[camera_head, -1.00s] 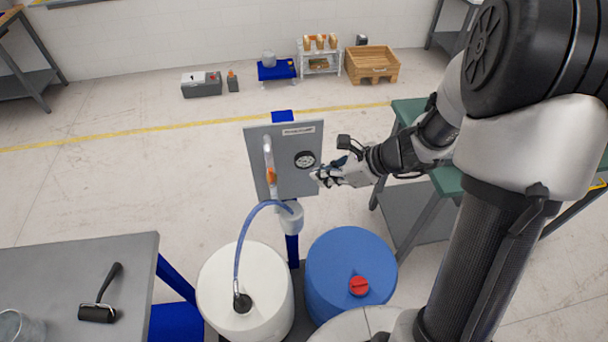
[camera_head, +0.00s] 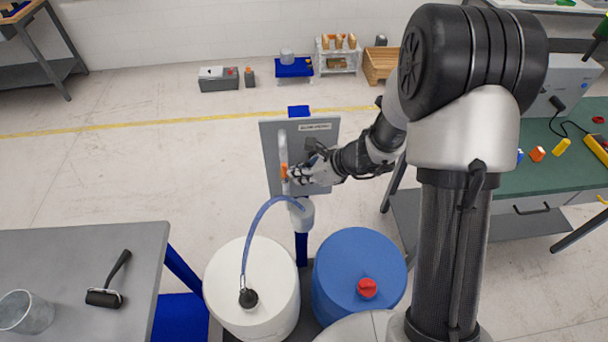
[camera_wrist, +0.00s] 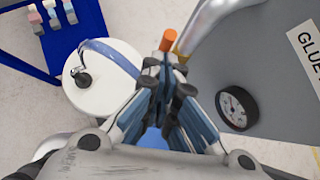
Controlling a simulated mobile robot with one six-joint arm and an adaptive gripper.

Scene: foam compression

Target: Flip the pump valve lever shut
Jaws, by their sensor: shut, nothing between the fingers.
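The pump panel (camera_head: 270,150) is a grey upright board with a label, and a pale pipe (camera_head: 283,150) runs down its left side. The orange valve lever (camera_head: 284,171) sits on that pipe. In the wrist view the lever (camera_wrist: 168,40) shows its orange end just beyond my fingertips, beside the grey pipe (camera_wrist: 208,25). My gripper (camera_head: 296,174) is shut and empty, just right of the lever. In the wrist view my gripper (camera_wrist: 165,65) has its fingertips together, close to the lever; I cannot tell whether they touch. The lever's base is partly hidden by the fingers.
A round gauge (camera_wrist: 237,108) is on the panel. Below stand a white drum (camera_head: 255,300) with a blue hose (camera_head: 255,228) and a blue drum (camera_head: 345,255) with a red cap. A grey table (camera_head: 60,250) is at left, a green bench (camera_head: 555,180) at right.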

